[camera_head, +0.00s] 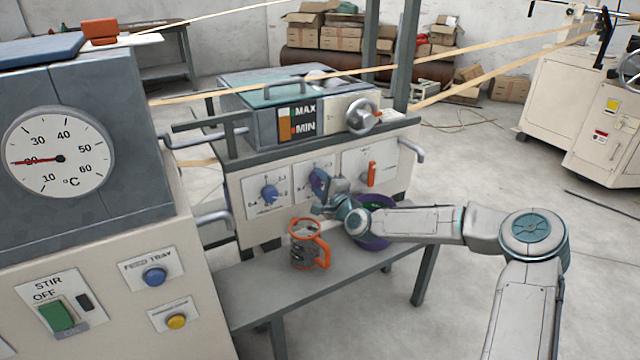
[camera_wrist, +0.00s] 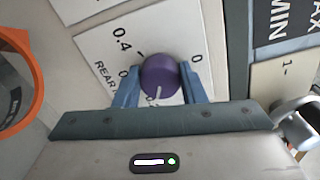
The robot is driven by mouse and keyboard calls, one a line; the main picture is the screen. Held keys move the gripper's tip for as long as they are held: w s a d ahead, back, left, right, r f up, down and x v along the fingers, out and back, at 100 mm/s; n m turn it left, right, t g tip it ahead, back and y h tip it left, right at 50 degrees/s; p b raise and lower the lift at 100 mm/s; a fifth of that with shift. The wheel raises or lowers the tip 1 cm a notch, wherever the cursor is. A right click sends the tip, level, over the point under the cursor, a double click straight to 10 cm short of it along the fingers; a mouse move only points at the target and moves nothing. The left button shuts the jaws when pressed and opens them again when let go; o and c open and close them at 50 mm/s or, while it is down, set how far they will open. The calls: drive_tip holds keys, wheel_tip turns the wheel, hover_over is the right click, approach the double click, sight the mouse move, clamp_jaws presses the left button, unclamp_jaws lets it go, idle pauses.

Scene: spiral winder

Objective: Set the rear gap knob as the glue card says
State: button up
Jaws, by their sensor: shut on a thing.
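The purple rear gap knob (camera_head: 318,182) sits on a white plate on the front of the cream machine. In the wrist view the knob (camera_wrist: 159,75) is between the two blue fingers of my gripper (camera_wrist: 160,86), which is shut on it. Its white pointer line points towards the gripper's palm, near a partly hidden mark. The plate (camera_wrist: 105,50) shows "REAR", "0.4" and a "0"; other marks are covered. My gripper (camera_head: 324,198) hides part of the knob in the head view. I cannot make out a readable glue card.
Below stands a bench (camera_head: 265,295) with an orange-handled mug (camera_head: 306,245) and a purple bowl (camera_head: 372,238), close to my arm. A glue-level window (camera_head: 297,122) is above.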

idle(0.3)
drive_tip(key=shift+f, duration=0.1)
drive_tip(key=o, duration=1)
drive_tip(key=shift+s, duration=0.1)
drive_tip(key=p+v, duration=0.3)
drive_tip(key=v, duration=1)
drive_tip(key=shift+s+d, duration=0.25)
